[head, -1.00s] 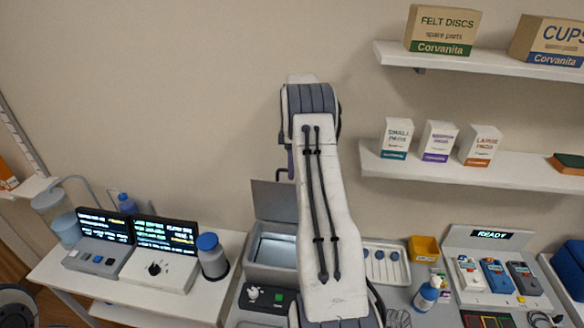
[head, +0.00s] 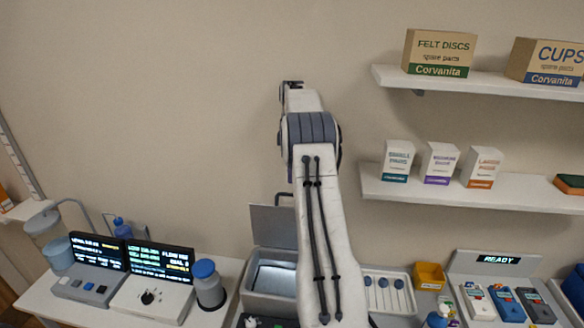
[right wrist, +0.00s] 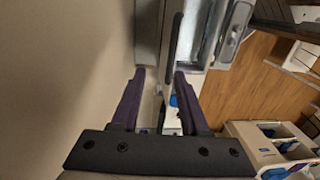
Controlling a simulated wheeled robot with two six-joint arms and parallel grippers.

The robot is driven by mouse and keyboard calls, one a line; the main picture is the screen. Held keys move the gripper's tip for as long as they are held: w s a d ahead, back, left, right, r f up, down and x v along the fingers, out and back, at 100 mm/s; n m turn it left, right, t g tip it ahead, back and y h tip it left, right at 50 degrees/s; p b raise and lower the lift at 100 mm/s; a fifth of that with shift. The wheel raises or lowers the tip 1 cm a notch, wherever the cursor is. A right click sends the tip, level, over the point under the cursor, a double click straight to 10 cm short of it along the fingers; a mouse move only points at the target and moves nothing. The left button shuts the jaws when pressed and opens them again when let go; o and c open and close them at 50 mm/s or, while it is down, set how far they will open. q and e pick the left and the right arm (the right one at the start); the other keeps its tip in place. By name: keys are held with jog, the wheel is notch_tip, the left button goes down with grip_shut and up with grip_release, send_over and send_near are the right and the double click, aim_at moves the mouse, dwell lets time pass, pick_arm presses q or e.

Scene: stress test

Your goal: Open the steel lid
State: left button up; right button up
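The steel lid (head: 272,226) stands raised, close to upright, at the back of the steel basin (head: 274,277). The basin's inside shows, and my right arm hides the right part of lid and basin. My right arm reaches up in front of the wall, its far end above the lid; its fingers do not show clearly in the head view. In the right wrist view my right gripper (right wrist: 160,76) is open, with two purple fingers apart and nothing between them. The basin (right wrist: 208,35) shows beyond the fingertips. My left gripper is not in view.
A blue-capped bottle (head: 209,287) and two lit display units (head: 160,262) stand left of the basin. A tray with round-headed tools (head: 386,290) and a yellow bin (head: 429,276) are to the right. Wall shelves (head: 470,192) jut out at right.

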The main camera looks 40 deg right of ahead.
jog(key=shift+d+r, duration=0.1)
jog(key=shift+r, duration=1.75)
jog(key=w+a+f+b, duration=0.1)
jog(key=a+f+b, duration=0.15)
jog(key=a, duration=1.15)
jog(key=w+a+f+b, duration=0.1)
jog(key=a+b, duration=0.3)
jog(key=a, duration=1)
jog(key=s+a+f+b, duration=0.3)
jog(key=s+a, duration=0.1)
jog(key=a, duration=0.5)
jog(key=s+a+f+b, duration=0.2)
jog(key=s+a+f, duration=0.1)
jog(key=s+a, duration=0.3)
jog(key=s+a+f+b, duration=0.2)
jog(key=s+a+f, duration=0.25)
jog(key=s, duration=0.45)
jog(key=s+f+b, duration=0.1)
jog(key=s+f, duration=0.2)
jog(key=s, duration=0.3)
jog(key=s+a+f+b, duration=0.1)
jog(key=s+f+b, duration=0.1)
jog(key=s+f, duration=0.2)
jog(key=s, duration=0.3)
jog(key=shift+f+t, duration=0.15)
jog(key=shift+t, duration=0.15)
